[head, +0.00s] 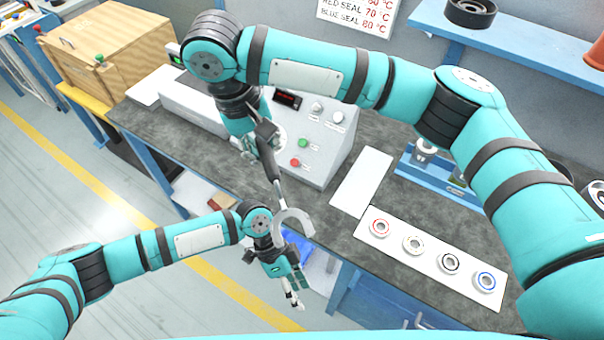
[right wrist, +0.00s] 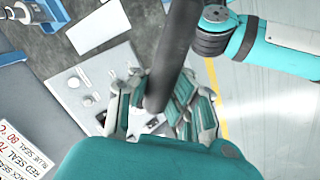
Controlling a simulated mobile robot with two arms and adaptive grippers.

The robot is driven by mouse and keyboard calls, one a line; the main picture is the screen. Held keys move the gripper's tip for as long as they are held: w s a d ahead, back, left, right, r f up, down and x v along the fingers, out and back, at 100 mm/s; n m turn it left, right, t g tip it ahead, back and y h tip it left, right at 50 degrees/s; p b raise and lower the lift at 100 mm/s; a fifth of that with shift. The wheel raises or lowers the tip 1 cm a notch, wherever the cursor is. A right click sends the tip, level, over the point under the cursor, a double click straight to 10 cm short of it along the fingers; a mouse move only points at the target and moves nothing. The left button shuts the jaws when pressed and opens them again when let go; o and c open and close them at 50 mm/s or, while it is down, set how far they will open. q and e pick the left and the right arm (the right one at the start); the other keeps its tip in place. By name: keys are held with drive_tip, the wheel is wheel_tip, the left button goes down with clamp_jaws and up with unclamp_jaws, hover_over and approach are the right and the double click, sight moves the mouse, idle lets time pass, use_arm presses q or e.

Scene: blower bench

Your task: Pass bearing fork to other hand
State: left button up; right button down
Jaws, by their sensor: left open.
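The bearing fork has a dark handle (head: 272,172) and a pale grey C-shaped end (head: 294,222). My right gripper (head: 258,142) is shut on the handle, above the bench, with the C-shaped end pointing down towards the front edge. In the right wrist view the handle (right wrist: 178,50) runs between the fingers (right wrist: 160,105) and hides part of what lies behind. My left gripper (head: 290,290) is open and empty, pointing down below the C-shaped end, in front of the bench. The C-shaped end overlaps my left wrist in the picture; I cannot tell the gap between them.
Several bearings with coloured rings (head: 413,243) lie on a white mat (head: 372,246) at the bench's right. A control box (head: 318,150) with buttons stands behind the fork. A blank white sheet (head: 362,182) and blue rack (head: 432,174) are nearby. Open floor lies at left.

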use_arm(q)
drive_tip(key=s+a+r+m+g+y, duration=0.6)
drive_tip(key=s+a+r+m, duration=0.1)
drive_tip(key=s+a+r, duration=0.5)
use_arm(e)
drive_tip(key=shift+a, duration=0.1)
use_arm(q)
drive_tip(key=s+a+r+m+y, duration=0.1)
drive_tip(key=a+r+m+y, duration=0.5)
drive_tip(key=r, duration=0.5)
use_arm(e)
drive_tip(key=shift+w, duration=0.1)
drive_tip(key=shift+s, duration=0.2)
use_arm(q)
drive_tip(key=m+t+h, duration=0.2)
drive_tip(key=t+h, duration=0.2)
drive_tip(key=t, duration=1.6)
approach(278, 171)
drive_tip(key=x, duration=1)
drive_tip(key=shift+a, duration=0.1)
use_arm(e)
drive_tip(key=shift+w, duration=0.1)
